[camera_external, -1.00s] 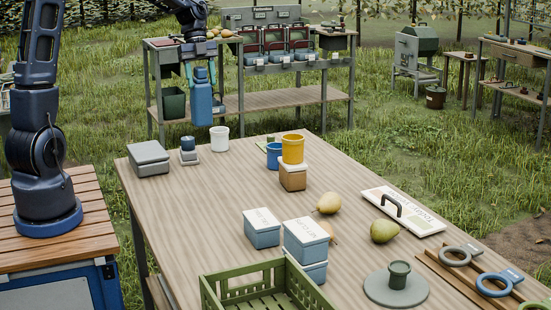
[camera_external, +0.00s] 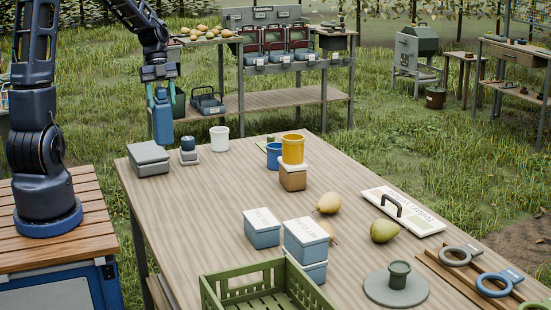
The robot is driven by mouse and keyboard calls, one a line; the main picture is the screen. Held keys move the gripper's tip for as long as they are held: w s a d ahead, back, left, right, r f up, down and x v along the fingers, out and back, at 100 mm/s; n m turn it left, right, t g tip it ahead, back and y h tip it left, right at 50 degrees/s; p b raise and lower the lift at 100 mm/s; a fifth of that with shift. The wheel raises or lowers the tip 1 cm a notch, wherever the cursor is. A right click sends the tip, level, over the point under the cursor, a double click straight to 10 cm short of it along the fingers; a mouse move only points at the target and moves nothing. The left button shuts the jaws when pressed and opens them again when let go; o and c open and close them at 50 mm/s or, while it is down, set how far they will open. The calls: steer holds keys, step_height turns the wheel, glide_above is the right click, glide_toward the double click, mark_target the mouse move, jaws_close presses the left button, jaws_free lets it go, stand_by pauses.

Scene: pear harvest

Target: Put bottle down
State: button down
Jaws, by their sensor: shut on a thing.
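A blue bottle (camera_external: 162,120) hangs upright below my gripper (camera_external: 160,86) at the left of the external view. My gripper is shut on the bottle near its top. The bottle appears in the air near the table's far left corner, behind the grey lidded box (camera_external: 149,158). I cannot tell exactly whether it is over the wooden table (camera_external: 215,195) or beyond its edge. The fingertips are small and partly merge with the bottle.
A small dark blue jar (camera_external: 188,143) and a white cup (camera_external: 219,139) stand near the bottle. A yellow cup (camera_external: 292,149) sits on a box further right. A green crate (camera_external: 225,292) is at the front. The left middle of the table is clear.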

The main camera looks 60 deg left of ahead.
mark_target(165, 141)
step_height(165, 141, down, 14)
steer(key=shift+r, duration=0.15)
stand_by(0.5)
steer(key=c, duration=0.6)
jaws_free()
